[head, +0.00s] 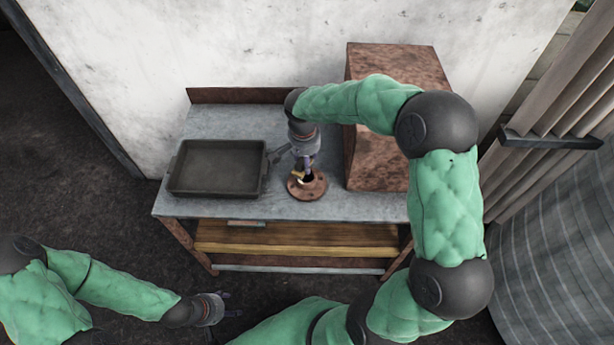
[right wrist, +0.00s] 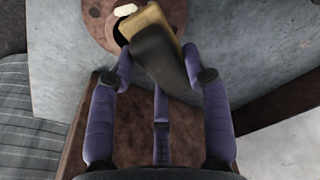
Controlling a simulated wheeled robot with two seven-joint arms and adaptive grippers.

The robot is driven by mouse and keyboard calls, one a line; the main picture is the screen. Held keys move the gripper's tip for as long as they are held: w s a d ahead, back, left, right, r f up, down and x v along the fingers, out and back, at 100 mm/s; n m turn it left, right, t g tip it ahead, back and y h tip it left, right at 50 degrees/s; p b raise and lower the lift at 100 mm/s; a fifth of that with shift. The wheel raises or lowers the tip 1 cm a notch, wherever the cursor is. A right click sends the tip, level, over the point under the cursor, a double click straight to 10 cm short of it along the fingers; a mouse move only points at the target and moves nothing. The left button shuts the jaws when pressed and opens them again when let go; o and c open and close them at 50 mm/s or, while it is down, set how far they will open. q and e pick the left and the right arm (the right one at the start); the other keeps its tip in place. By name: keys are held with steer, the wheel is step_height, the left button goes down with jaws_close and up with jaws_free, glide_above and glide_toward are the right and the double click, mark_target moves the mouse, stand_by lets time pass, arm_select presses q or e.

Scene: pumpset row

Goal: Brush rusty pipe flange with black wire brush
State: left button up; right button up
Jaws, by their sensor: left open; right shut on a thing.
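The rusty pipe flange (head: 307,190) is a round brown ring lying on the grey bench top. Its rim also shows at the top of the right wrist view (right wrist: 97,22). My right gripper (head: 304,164) is above the flange, shut on the wire brush. In the right wrist view the brush (right wrist: 160,58) has a black handle and a tan block, and sits tilted between the purple fingers. The brush's far end overlaps the flange; I cannot tell whether it touches. The bristles are hidden. My left gripper (head: 222,304) is open and empty, low in front of the bench.
A dark rectangular tray (head: 172,182) stands on the bench left of the flange. A large rusty box (head: 385,160) stands right of it, close to my right arm. The bench (head: 228,207) backs onto a white wall. A grey corrugated drum (head: 560,240) is at the right.

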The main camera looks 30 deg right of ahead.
steer(key=shift+s+d, duration=0.65)
steer(key=shift+s, duration=0.35)
steer(key=shift+s+d, duration=0.55)
steer(key=shift+s, duration=0.35)
steer(key=shift+s+d, duration=0.55)
steer(key=shift+s, duration=0.3)
steer(key=shift+w+a, duration=0.6)
steer(key=shift+w, duration=0.35)
steer(key=shift+w+a, duration=0.6)
steer(key=shift+w, duration=0.35)
steer(key=shift+w+a, duration=0.6)
steer(key=shift+w, duration=0.3)
steer(key=shift+w+a, duration=0.6)
steer(key=shift+w, duration=0.3)
